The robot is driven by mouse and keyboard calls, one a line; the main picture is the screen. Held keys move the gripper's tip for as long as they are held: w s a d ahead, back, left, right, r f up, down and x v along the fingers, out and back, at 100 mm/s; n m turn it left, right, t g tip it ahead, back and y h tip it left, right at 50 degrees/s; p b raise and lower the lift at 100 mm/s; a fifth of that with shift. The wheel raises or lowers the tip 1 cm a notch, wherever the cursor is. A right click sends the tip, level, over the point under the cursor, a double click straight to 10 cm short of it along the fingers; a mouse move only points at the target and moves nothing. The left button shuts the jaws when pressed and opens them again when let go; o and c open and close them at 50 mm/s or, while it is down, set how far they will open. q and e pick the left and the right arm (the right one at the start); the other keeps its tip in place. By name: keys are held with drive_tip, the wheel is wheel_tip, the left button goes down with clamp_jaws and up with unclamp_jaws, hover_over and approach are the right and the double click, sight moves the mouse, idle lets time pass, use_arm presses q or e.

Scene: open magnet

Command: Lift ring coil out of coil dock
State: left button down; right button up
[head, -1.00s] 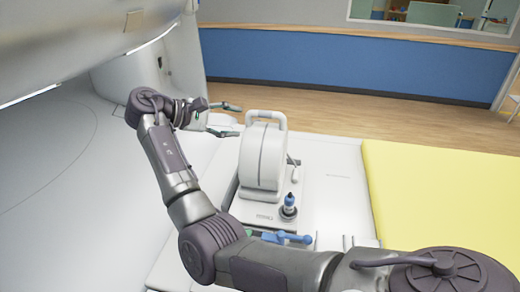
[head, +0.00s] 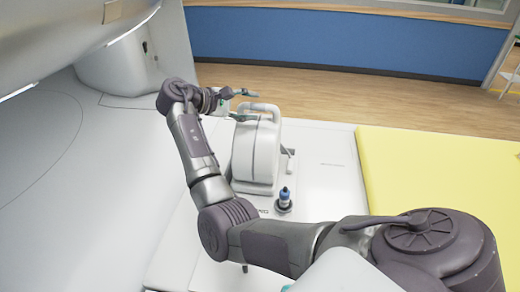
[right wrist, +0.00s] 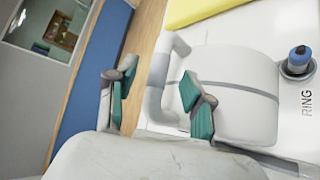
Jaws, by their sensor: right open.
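The ring coil (head: 256,155) is a thick white upright ring with a grey seam and a white handle (head: 275,112) on top. It stands in the white coil dock (head: 303,190), whose base is partly hidden by my right arm. My right gripper (head: 252,105) is open at the handle, with teal finger pads. In the right wrist view, the coil (right wrist: 235,90) lies right of centre and the handle (right wrist: 157,72) shows between the open fingers (right wrist: 157,88). I cannot tell that either pad touches it. My left gripper is not in view.
A blue-topped knob (head: 284,194) stands on the dock beside the coil; it also shows in the right wrist view (right wrist: 299,60). A yellow pad (head: 430,175) lies to the right. The large white magnet housing (head: 70,50) overhangs the left side.

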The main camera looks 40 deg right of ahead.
sight(258, 106)
drive_tip(key=p+x, duration=0.2)
drive_tip(key=x, duration=0.2)
drive_tip(key=shift+s+d, duration=0.15)
drive_tip(key=shift+d, duration=0.1)
drive_tip(key=shift+d+f, duration=0.1)
drive_tip(key=shift+f, duration=0.05)
drive_tip(key=shift+c, duration=1.2)
clamp_jaws()
drive_tip(key=shift+r, duration=0.2)
